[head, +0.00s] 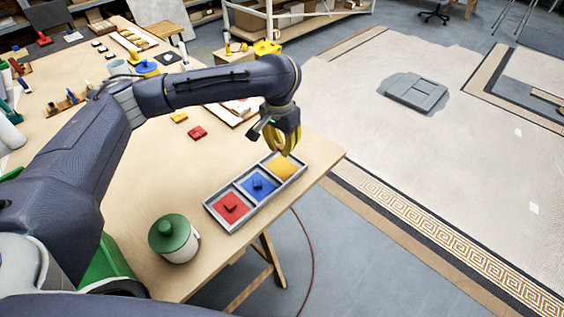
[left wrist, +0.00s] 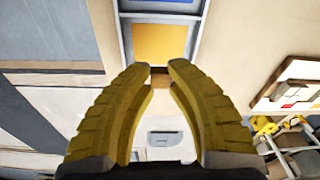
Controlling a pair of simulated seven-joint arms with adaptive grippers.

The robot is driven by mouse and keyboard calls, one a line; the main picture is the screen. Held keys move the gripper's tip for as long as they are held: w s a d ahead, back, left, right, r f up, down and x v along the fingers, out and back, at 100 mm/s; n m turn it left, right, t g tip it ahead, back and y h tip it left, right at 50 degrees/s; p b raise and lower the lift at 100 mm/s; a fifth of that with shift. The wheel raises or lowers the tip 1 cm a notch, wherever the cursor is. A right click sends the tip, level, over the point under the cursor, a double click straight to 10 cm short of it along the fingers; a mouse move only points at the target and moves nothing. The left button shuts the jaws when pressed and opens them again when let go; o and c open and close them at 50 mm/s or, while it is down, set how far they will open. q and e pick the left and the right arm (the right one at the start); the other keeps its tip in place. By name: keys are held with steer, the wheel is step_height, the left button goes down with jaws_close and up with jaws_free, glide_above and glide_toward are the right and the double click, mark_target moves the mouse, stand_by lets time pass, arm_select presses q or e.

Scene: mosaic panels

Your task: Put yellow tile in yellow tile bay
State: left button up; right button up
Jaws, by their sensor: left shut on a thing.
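The grey three-bay tray (head: 212,208) lies near the table's right edge. Its far bay, the yellow tile bay (head: 287,168), shows a flat yellow square. The same bay shows above the fingertips in the left wrist view (left wrist: 160,43). My left gripper (head: 284,150), with yellow fingers, is over this bay, pointing down. Its tips are close together on a small thing, taken as the yellow tile, which the fingers mostly hide. I cannot tell whether it touches the bay. My right gripper is not in view.
The other bays hold a red tile (head: 229,208) and a blue tile (head: 258,185) with knobs. A loose yellow piece (head: 178,117) and red piece (head: 197,132) lie on the table. A green-lidded jar (head: 174,239) stands at the near edge.

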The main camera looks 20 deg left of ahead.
mark_target(282, 167)
arm_select(q)
steer(key=shift+f, duration=3.7)
jaws_close()
jaws_free()
steer(key=o, duration=0.9)
steer(key=shift+c, duration=0.2)
steer(key=shift+r, duration=0.15)
steer(key=shift+s+a+r, duration=0.1)
steer(key=shift+s+r, duration=0.05)
steer(key=shift+r, duration=1.8)
steer(key=shift+s+r, duration=0.2)
steer(key=shift+r, duration=1.75)
steer(key=shift+s+a+r, duration=0.1)
steer(key=shift+s+r, duration=0.05)
steer(key=shift+r, duration=1.8)
